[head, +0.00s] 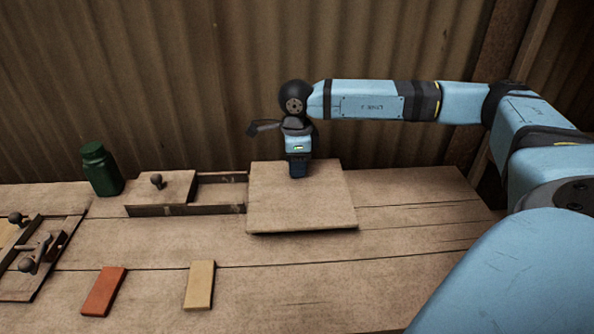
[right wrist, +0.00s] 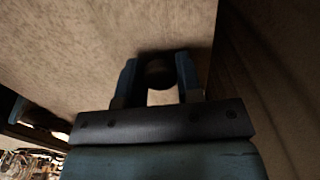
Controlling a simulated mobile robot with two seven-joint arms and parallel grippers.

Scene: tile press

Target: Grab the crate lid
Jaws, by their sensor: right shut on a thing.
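The crate lid looks to be the flat, square wooden board (head: 303,212) at the middle of the head view. My right gripper (head: 299,172) points down at its back part and is shut on the lid's dark round knob (right wrist: 158,72), which sits between the two blue fingers in the right wrist view. The lid's pale face (right wrist: 90,50) fills much of that view. I cannot tell whether the lid is raised off the bench. My left gripper is not in view.
Left of the lid is a low wooden box (head: 180,210) with a smaller knobbed panel (head: 176,187) over its left part. A green jar (head: 101,170) stands behind. An orange tile (head: 103,291) and a tan tile (head: 199,285) lie in front. A wooden press (head: 30,270) is far left. Bench right is clear.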

